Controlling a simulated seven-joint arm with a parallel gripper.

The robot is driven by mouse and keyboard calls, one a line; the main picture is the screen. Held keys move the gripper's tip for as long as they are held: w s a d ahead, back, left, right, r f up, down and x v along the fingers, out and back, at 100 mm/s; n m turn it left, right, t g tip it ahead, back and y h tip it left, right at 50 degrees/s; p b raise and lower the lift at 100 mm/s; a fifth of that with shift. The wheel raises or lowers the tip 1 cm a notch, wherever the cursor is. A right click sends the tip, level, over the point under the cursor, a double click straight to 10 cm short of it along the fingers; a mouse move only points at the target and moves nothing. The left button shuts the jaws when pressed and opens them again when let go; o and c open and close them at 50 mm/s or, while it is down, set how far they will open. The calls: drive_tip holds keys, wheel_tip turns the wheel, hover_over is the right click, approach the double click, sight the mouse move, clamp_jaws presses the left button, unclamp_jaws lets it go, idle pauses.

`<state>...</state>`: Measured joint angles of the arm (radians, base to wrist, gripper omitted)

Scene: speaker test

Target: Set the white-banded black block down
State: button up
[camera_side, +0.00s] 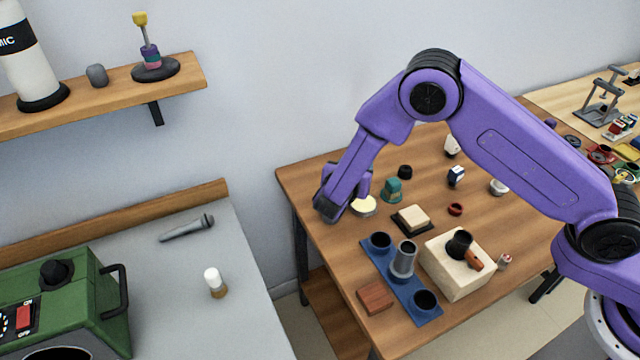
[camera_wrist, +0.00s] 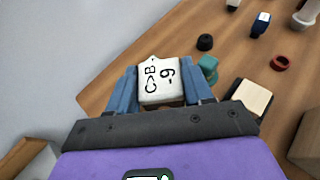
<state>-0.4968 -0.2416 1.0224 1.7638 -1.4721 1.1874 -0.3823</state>
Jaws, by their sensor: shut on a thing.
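My gripper (camera_side: 340,198) is over the far left part of the wooden table. In the wrist view its blue fingers (camera_wrist: 161,86) are shut on a block with a white face (camera_wrist: 160,78) and black lettering. A strip of brown shows just below that face; no black body of the block can be seen.
A teal piece (camera_side: 392,190), a black cap (camera_side: 405,171) and a cream block on a dark base (camera_side: 411,219) stand nearby. A blue holder (camera_side: 428,316) with cylinders lies nearer the front.

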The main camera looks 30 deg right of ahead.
drive_tip(key=w+a+f, duration=0.1)
drive_tip(key=w+f, duration=0.1)
drive_tip(key=w, duration=0.1)
drive_tip(key=w+a+f, duration=0.1)
drive_tip(key=w+f, duration=0.1)
drive_tip(key=w+a+f, duration=0.1)
drive_tip(key=w+f, duration=0.1)
drive_tip(key=w, duration=0.1)
drive_tip(key=shift+w+a+f, duration=0.1)
drive_tip(key=shift+w+f, duration=0.2)
drive_tip(key=shift+w+a+f, duration=0.25)
drive_tip(key=shift+w+f, duration=0.6)
drive_tip(key=shift+f, duration=1.7)
drive_tip(key=shift+f, duration=0.1)
drive_tip(key=o, duration=1)
drive_tip(key=shift+o, duration=0.2)
